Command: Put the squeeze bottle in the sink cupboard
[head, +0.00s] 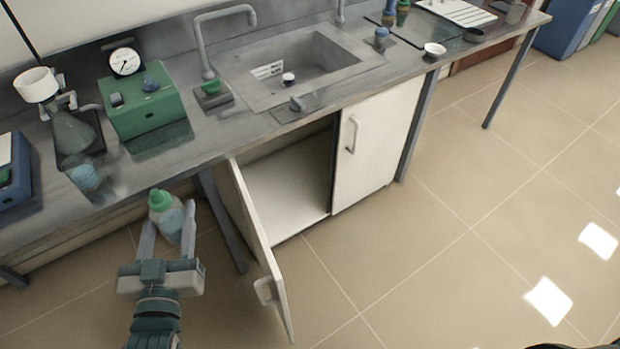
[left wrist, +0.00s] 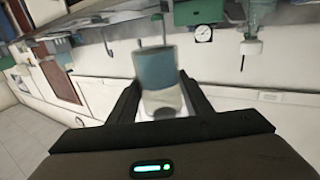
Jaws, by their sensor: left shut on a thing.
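The squeeze bottle (head: 167,219) is pale with bluish contents and a green cap. My left gripper (head: 168,238) is shut on it and holds it upright in the air, in front of the bench edge. The bottle also shows between the two fingers in the left wrist view (left wrist: 158,85). The sink cupboard (head: 290,184) is under the sink, to the right of the gripper. Its left door (head: 262,250) stands open toward me, between the gripper and the opening. Its right door (head: 375,140) is shut. The visible cupboard floor is bare. My right gripper is not in view.
The bench (head: 225,135) carries a green box (head: 150,112), a flask on a stand (head: 72,132), a beaker (head: 85,177) and the sink (head: 305,65). A bench leg (head: 222,220) stands between the bottle and the open door. The floor to the right is clear.

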